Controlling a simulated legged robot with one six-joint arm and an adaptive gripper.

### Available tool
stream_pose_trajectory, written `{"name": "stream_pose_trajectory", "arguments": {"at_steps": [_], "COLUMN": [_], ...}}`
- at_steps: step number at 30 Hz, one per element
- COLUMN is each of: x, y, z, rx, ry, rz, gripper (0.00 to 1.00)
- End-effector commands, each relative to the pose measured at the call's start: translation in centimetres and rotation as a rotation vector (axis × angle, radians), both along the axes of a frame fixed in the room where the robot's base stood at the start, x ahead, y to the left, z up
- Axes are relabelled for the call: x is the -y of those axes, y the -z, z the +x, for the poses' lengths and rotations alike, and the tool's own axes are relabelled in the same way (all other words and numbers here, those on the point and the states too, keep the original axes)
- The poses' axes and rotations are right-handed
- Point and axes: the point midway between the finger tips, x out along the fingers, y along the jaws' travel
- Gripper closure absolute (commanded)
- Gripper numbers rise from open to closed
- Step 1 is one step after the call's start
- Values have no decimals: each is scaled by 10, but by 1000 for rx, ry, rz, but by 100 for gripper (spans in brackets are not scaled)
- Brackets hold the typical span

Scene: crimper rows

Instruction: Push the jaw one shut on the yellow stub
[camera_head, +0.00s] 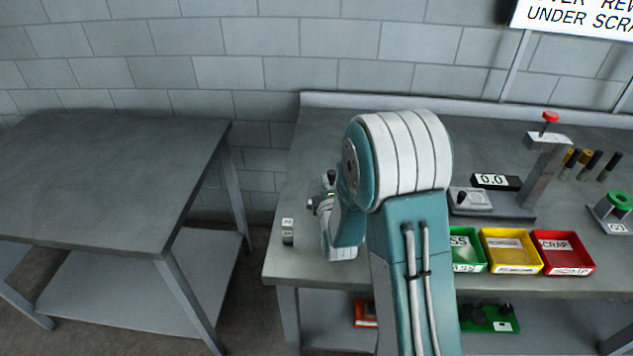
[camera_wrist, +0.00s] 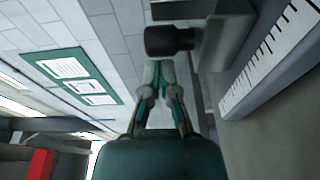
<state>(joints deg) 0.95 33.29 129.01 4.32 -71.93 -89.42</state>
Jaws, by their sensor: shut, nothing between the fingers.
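My gripper (camera_wrist: 160,68) is shut and empty in the wrist view. Its fingertips are just below a black cylindrical knob (camera_wrist: 170,40) on a grey block (camera_wrist: 212,45); I cannot tell whether they touch it. In the head view my arm covers much of the near bench, and a small fixture with a black knob (camera_head: 331,176) shows just left of my wrist. A thin yellowish spot (camera_head: 331,195) shows there, possibly the yellow stub. It is too small to tell whether a jaw is shut on it. No jaw number is readable.
The bench (camera_head: 300,262) holds a green bin (camera_head: 467,264), a yellow bin (camera_head: 511,268) and a red bin (camera_head: 563,271) right of my arm. A gauge stand (camera_head: 540,170) is behind them. A bare table (camera_head: 90,180) stands left, across a gap. A ticked scale (camera_wrist: 268,60) lies right of my gripper.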

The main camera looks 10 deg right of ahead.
Motion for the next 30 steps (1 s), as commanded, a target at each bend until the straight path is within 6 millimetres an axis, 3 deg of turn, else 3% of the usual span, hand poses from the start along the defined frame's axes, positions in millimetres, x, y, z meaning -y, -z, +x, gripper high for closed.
{"name": "stream_pose_trajectory", "arguments": {"at_steps": [1, 5, 17, 20, 30], "x": [10, 20, 16, 16, 17], "y": [0, 0, -3, -12, -72], "z": [-2, -5, -5, -5, -4], "rx": [0, 0, 1, 3, 5], "ry": [5, 3, 1, 1, 2], "rz": [1, 2, -1, -1, 0], "gripper": [100, 100, 100, 100, 100]}}
